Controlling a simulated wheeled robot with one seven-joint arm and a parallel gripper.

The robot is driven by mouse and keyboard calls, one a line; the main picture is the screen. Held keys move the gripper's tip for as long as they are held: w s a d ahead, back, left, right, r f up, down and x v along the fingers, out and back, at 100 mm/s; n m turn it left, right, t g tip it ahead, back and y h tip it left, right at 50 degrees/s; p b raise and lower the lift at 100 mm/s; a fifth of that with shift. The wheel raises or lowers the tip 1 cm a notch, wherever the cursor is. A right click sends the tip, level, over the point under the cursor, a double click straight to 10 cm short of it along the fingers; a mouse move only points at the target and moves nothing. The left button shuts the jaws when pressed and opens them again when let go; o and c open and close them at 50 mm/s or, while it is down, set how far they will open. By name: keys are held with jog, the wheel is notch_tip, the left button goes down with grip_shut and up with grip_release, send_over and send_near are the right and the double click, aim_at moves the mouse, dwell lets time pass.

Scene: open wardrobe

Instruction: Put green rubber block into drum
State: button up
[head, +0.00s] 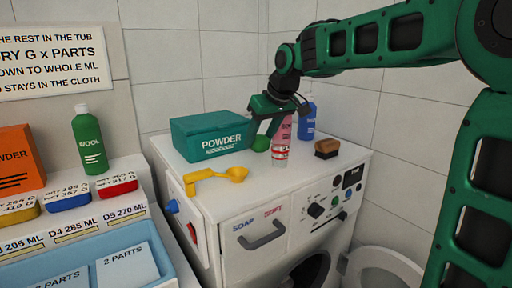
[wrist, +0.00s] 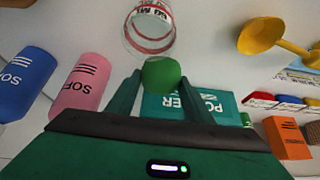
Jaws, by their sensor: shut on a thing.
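The green rubber block (head: 261,144) is small and rounded-looking. In the wrist view the block (wrist: 161,72) sits between the fingertips of my gripper (wrist: 160,84), which is shut on it. In the head view my gripper (head: 265,131) points down over the top of the white washing machine, right of the teal powder box (head: 210,136). Whether the block touches the top cannot be told. The drum (head: 312,272) shows as a dark round opening low on the machine's front, partly cut off by the frame's bottom edge. Its round door (head: 378,268) stands open to the right.
A clear red-marked cup (head: 280,153), pink bottle (head: 285,122), blue bottle (head: 307,120) and brown brush (head: 327,148) stand close to my gripper. A yellow scoop (head: 215,175) lies at the front left. A blue tub (head: 100,262) is lower left. The front right top is clear.

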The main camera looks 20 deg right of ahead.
jog(key=shift+f, duration=1.2)
jog(key=shift+f, duration=0.1)
jog(key=o, duration=1.1)
jog(key=shift+o, duration=0.6)
jog(key=v, duration=1.2)
jog(key=shift+w, duration=0.1)
jog(key=shift+x, duration=6.05)
